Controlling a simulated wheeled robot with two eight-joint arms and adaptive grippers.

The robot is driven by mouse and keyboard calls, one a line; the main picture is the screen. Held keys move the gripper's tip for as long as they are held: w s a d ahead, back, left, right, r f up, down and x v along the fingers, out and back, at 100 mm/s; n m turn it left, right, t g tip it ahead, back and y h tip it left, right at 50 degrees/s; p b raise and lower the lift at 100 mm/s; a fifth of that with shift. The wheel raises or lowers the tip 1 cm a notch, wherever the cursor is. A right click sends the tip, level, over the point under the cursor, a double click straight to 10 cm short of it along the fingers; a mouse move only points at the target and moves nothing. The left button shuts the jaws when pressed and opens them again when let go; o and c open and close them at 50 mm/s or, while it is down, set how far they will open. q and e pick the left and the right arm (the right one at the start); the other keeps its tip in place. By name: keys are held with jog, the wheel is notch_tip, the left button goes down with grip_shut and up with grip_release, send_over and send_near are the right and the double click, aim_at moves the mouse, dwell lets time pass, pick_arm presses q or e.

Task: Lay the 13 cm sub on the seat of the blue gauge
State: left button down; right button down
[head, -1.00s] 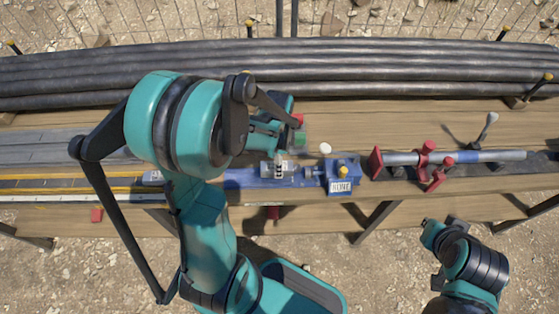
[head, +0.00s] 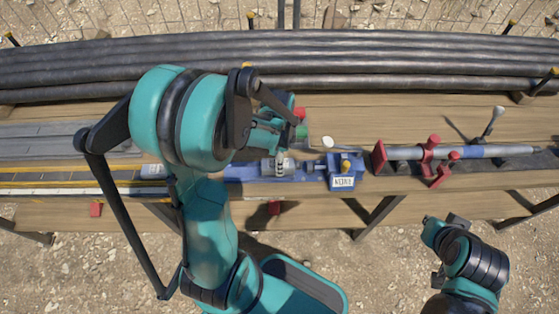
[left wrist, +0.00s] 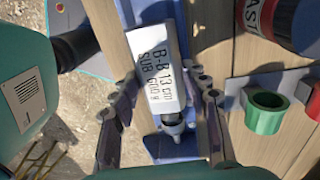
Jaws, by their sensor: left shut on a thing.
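The sub (left wrist: 158,75) is a pale grey cylinder marked "B-8 13 cm SUB 600 g", with a narrower dark end. It lies between the two fingers of my left gripper (left wrist: 160,105), which is shut on it. In the head view the sub (head: 277,167) is lengthwise over the blue gauge (head: 235,174), left of the gauge's blue end block (head: 342,178). I cannot tell whether it touches the seat. My left gripper (head: 282,157) is partly hidden by its arm. My right gripper (head: 436,232) is at the lower right, away from the bench; its fingers are unclear.
A green ring (left wrist: 265,112) and a dark red-banded can (left wrist: 282,22) stand beside the gauge. A grey rod lies in a red clamp stand (head: 428,155) to the right. Long dark pipes (head: 400,65) line the back.

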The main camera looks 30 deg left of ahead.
pick_arm(q)
jog(key=shift+f+b, duration=0.5)
dwell(0.3)
jog(key=shift+c, duration=2)
grip_release()
notch_tip(320, 180, up, 7)
jog(key=p, duration=0.5)
jog(key=shift+r+p, duration=0.1)
jog(key=shift+p, duration=0.2)
